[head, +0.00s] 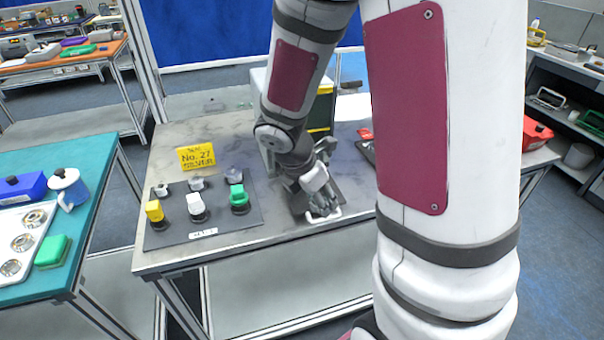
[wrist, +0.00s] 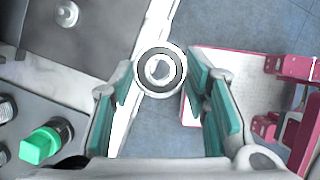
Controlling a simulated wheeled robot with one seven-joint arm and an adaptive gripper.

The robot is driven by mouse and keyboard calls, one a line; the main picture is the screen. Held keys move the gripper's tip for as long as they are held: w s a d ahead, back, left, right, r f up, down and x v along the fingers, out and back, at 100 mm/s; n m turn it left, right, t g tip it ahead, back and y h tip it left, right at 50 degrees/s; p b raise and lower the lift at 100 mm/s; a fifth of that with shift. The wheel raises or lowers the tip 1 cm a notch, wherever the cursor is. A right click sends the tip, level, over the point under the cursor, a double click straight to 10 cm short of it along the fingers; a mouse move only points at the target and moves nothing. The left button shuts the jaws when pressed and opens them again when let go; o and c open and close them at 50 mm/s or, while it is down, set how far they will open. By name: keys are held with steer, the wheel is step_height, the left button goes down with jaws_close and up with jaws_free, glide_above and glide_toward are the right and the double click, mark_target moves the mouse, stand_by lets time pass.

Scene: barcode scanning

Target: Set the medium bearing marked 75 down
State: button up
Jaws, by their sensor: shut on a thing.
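My gripper (wrist: 160,78) is shut on a round bearing (wrist: 160,89), a light ring with a dark band and an open centre, held between the teal-padded fingertips in the wrist view. No marking on it is readable. In the wrist view the bearing overlaps the front edge of the grey table; its height above the table cannot be told. The bearing is not clear there.
Left of my gripper is a black board (head: 225,219) with yellow, white and green knobs. A yellow "No. 27" sign (head: 196,157) stands behind it. A teal bench (head: 90,165) at the left bears a white tray (head: 40,212) with bearings. Bare tabletop (head: 235,130) lies behind.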

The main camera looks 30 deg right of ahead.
steer(key=shift+s+a+f+n+t, duration=0.2)
steer(key=shift+s+n+t, duration=0.15)
steer(key=shift+n, duration=0.35)
steer(key=w+d, duration=0.2)
steer(key=w, duration=0.2)
steer(key=w+d+f, duration=0.1)
steer(key=w+d, duration=0.1)
steer(key=w, duration=0.2)
steer(key=w+d+p, duration=0.1)
steer(key=w+d, duration=0.1)
steer(key=w, duration=0.3)
steer(key=shift+d+f, duration=0.1)
steer(key=shift+f, duration=0.05)
steer(key=shift+w+d, duration=0.3)
steer(key=shift+w, duration=0.3)
step_height(320, 180, down, 2)
steer(key=shift+f+p, duration=0.2)
steer(key=shift+p, duration=0.15)
steer(key=shift+f, duration=0.4)
steer(key=shift+f, duration=0.15)
steer(key=o, duration=1.3)
steer(key=shift+c, duration=0.2)
steer(key=shift+w+f, duration=0.1)
